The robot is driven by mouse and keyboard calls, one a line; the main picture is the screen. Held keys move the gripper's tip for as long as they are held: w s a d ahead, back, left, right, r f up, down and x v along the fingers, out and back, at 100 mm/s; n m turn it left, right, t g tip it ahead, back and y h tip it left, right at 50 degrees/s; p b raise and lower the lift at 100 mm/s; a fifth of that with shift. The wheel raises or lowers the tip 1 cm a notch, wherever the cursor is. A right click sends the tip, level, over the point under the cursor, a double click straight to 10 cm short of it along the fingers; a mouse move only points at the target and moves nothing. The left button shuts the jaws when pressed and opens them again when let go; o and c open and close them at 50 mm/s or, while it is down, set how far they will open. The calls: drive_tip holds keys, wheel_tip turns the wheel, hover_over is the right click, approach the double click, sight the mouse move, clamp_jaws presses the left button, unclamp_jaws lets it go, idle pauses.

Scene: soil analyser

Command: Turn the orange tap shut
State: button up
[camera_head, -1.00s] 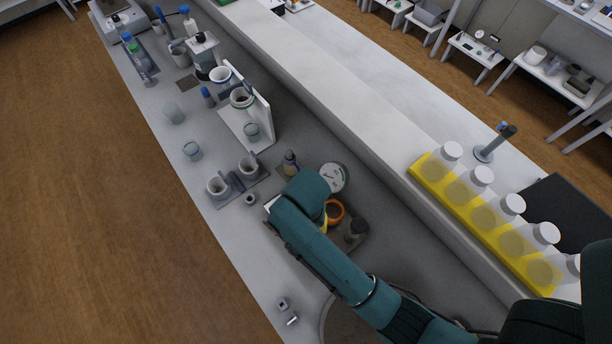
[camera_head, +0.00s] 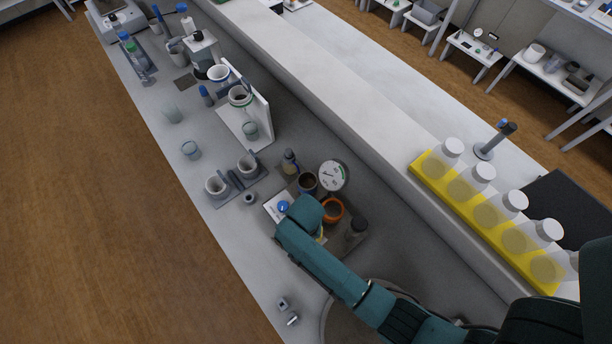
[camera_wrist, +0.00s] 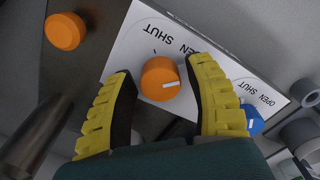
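The orange tap (camera_wrist: 160,78) is a round knob on a white panel (camera_wrist: 135,45), seen in the wrist view. The panel's upside-down printing reads SHUT on the left and OPEN on the right. The knob's white mark lies on its right side, pointing right. My gripper (camera_wrist: 160,90) is open, with one yellow ribbed finger on each side of the knob; a gap shows at the left finger, and the right fingertip is close.
Another orange round thing (camera_wrist: 65,31) is at upper left. A brown cup (camera_head: 308,183), a gauge (camera_head: 333,175) and an orange ring (camera_head: 333,209) are close to my arm.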

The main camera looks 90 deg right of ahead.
clamp_jaws()
drive_tip(key=shift+n+p, duration=0.3)
drive_tip(key=shift+p, duration=0.05)
drive_tip(key=n+p, duration=0.2)
drive_tip(key=shift+r+n, duration=0.15)
drive_tip(key=shift+n, duration=0.15)
drive_tip(key=n+p, duration=0.3)
drive_tip(key=n, duration=0.2)
drive_tip(key=shift+s, duration=0.1)
drive_tip(key=n+p, duration=0.2)
drive_tip(key=n, duration=0.3)
drive_tip(key=shift+n, duration=0.4)
drive_tip(key=shift+f+n+p, duration=0.15)
drive_tip(key=shift+n+p, duration=0.2)
drive_tip(key=shift+n, duration=0.6)
drive_tip(key=shift+f+n+p, duration=0.1)
drive_tip(key=shift+n+p, duration=0.2)
drive_tip(key=shift+n, duration=0.65)
